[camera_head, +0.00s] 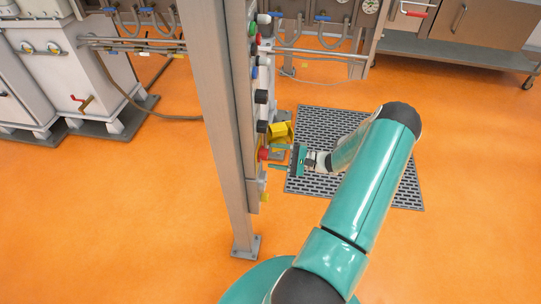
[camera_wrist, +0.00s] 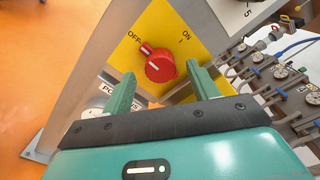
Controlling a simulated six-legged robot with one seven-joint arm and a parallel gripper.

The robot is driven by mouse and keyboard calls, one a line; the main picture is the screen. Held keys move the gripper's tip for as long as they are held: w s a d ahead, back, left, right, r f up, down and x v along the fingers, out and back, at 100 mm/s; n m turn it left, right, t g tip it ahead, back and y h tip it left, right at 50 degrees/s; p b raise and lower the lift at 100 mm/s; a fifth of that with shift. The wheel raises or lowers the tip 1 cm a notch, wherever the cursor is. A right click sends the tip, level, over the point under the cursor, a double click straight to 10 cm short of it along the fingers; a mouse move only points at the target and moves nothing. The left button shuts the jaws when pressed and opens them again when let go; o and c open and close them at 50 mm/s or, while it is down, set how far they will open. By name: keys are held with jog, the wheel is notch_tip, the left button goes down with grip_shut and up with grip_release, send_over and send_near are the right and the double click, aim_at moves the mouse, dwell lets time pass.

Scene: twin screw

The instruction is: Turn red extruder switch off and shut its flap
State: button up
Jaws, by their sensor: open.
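The red extruder switch (camera_wrist: 160,67) sits on a yellow plate (camera_wrist: 125,58) marked OFF at left and ON at right. Its narrow end with a white mark points up and left, toward OFF. In the head view the switch (camera_head: 263,154) is low on the panel's right side. A yellow piece (camera_head: 280,130), which looks like the flap standing open, juts out just above the switch. My gripper (camera_head: 271,157) is open and faces the panel. In the wrist view its green fingers stand on either side of the switch; I cannot tell whether they touch it.
A grey metal post (camera_head: 222,120) carries the panel, with several coloured knobs above the switch. A dark floor grating (camera_head: 385,180) lies behind my arm. Pipes and gauges (camera_wrist: 280,72) show at right in the wrist view. Orange floor (camera_head: 100,220) is clear at left.

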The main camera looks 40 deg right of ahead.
jog(key=v, duration=1.1)
jog(key=shift+d, duration=0.1)
